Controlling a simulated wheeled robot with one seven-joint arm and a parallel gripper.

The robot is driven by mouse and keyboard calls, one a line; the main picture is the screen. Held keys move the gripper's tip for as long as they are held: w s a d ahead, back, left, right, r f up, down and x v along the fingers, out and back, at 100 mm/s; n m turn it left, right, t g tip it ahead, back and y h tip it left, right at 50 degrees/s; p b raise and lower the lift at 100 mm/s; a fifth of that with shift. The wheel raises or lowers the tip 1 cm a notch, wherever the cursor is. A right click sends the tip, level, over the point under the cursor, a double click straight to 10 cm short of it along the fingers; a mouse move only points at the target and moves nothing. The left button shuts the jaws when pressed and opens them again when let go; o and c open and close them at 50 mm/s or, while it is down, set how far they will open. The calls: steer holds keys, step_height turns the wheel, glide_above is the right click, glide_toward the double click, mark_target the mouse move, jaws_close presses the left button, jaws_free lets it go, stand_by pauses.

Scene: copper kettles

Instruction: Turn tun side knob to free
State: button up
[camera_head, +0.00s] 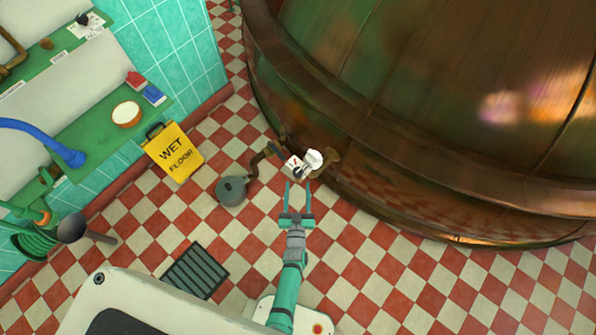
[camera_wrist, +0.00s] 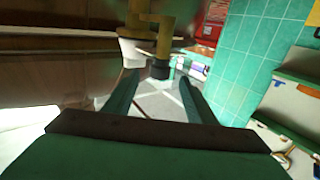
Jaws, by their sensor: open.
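The tun (camera_head: 400,90) is a large copper vessel filling the upper right of the head view. At its lower left edge a white knob-like part (camera_head: 315,158) sits on a brass fitting, beside a small white tag with a dark mark (camera_head: 293,165). The wrist view shows brass pipework (camera_wrist: 165,38) with a white part (camera_wrist: 131,52) at left and a dark round end (camera_wrist: 160,70) at centre. My gripper (camera_head: 298,184) is open and empty, its fingertips just short of the fitting. The dark end appears between the fingers in the wrist view; contact cannot be told. The knob's setting is unreadable.
A grey round vessel (camera_head: 231,190) on a bent pipe lies left of my gripper. A yellow wet-floor sign (camera_head: 173,153) stands near the tiled wall. A green shelf (camera_head: 110,135) holds a bowl and boxes. A floor grate (camera_head: 196,270) is at lower left; checkered floor at lower right is clear.

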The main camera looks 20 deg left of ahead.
mark_target(298, 177)
steer(key=x, duration=0.7)
steer(key=shift+w+a, duration=0.1)
steer(key=shift+w, duration=0.25)
steer(key=shift+c, duration=0.6)
steer(key=c, duration=0.9)
